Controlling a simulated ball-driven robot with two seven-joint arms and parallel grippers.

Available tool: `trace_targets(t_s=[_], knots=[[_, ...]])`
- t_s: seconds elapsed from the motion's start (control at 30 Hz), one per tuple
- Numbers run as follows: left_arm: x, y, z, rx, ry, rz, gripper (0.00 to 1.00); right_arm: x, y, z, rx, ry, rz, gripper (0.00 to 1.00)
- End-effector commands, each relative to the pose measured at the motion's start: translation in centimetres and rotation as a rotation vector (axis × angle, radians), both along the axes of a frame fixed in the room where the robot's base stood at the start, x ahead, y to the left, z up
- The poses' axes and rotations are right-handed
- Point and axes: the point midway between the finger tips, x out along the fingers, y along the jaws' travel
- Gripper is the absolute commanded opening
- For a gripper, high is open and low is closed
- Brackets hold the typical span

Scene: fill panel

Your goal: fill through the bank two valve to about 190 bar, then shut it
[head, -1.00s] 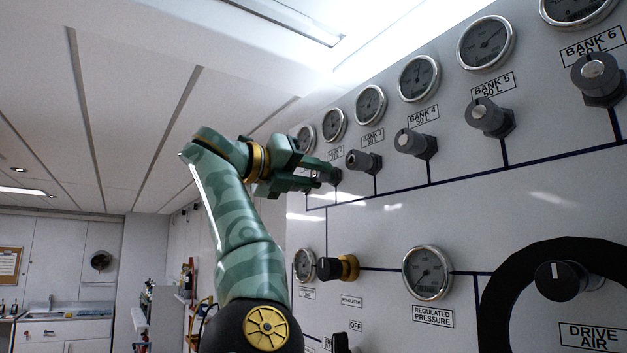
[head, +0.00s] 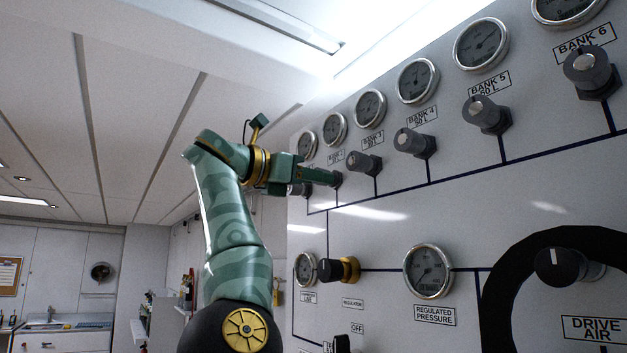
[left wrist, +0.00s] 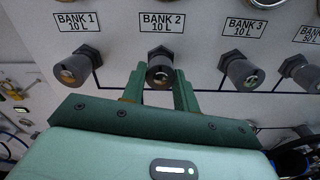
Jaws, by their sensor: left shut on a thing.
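The bank two valve is a dark round knob (left wrist: 160,60) under the BANK 2 10 L label (left wrist: 162,22) in the left wrist view. My left gripper (left wrist: 160,84) has one green finger on each side of this knob and is shut on it. In the head view the left gripper (head: 330,178) reaches the panel at the bank two knob, which its fingers mostly hide. The bank two gauge (head: 335,129) is above it; its needle is too small to read. My right gripper is not in view.
The bank one knob (left wrist: 72,70) and bank three knob (left wrist: 240,73) stand close on either side of my fingers. Below are a regulator knob (head: 330,270), the regulated pressure gauge (head: 428,271) and the drive air knob (head: 560,266). The room left of my arm looks open.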

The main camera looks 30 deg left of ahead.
Motion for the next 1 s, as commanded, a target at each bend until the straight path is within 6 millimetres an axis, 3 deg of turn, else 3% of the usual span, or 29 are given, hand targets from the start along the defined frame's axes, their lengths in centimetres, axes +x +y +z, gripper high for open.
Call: trace_targets(t_s=[0.67,0.7,0.73,1.0], knots=[[0.15,-0.06,-0.22,0.054,-0.017,-0.003,0.07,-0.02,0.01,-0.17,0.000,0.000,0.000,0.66],[0.15,-0.05,-0.22,0.053,-0.017,-0.002,0.41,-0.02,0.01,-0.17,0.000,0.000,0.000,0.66],[0.14,-0.05,-0.20,0.053,-0.017,-0.002,0.49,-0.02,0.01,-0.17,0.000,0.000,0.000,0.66],[0.03,-0.01,-0.06,0.053,-0.021,-0.001,0.52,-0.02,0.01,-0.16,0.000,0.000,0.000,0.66]])
